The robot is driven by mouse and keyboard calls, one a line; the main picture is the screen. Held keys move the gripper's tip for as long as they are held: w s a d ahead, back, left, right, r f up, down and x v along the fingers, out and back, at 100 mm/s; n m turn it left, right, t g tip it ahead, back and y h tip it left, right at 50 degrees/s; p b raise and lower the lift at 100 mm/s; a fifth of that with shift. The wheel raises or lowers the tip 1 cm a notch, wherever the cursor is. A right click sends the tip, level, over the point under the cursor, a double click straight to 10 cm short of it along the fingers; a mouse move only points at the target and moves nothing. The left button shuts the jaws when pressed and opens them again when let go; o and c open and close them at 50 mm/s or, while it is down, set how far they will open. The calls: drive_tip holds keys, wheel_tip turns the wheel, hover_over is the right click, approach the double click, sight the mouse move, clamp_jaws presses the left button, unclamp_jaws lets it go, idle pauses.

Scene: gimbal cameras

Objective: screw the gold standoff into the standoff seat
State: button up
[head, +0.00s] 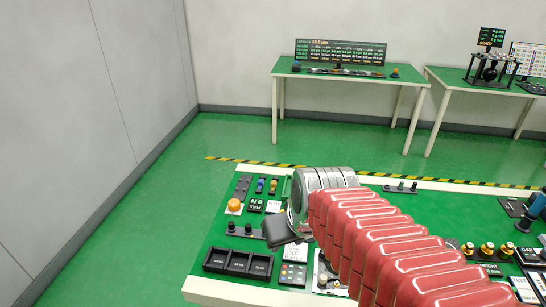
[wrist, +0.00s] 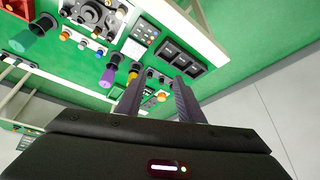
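My gripper (wrist: 158,82) shows two dark fingers standing well apart in the wrist view, with no object visibly held between them. In the head view, my dark gripper (head: 286,232) hangs low over the left part of the bench, partly hidden by my arm. A small gold piece (wrist: 133,70) stands just beyond the left fingertip, beside a purple one (wrist: 108,76). It may be the gold standoff, but it is too small to be sure. A round metal gimbal device (wrist: 95,14) lies farther off; I cannot make out the standoff seat.
An orange button (head: 235,205) and black knobs (head: 240,228) are close to my gripper. Several gold-topped pieces (head: 487,248) stand at the right.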

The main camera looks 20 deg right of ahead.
drive_tip(key=s+a+r+n, duration=0.1)
drive_tip(key=s+a+r, duration=0.1)
drive_tip(key=s+a, duration=0.2)
drive_tip(key=shift+s+a+r+y, duration=0.15)
drive_tip(key=shift+a+r+y, duration=0.15)
drive_tip(key=shift+a, duration=0.9)
drive_tip(key=shift+a, duration=0.1)
drive_tip(key=shift+c, duration=0.4)
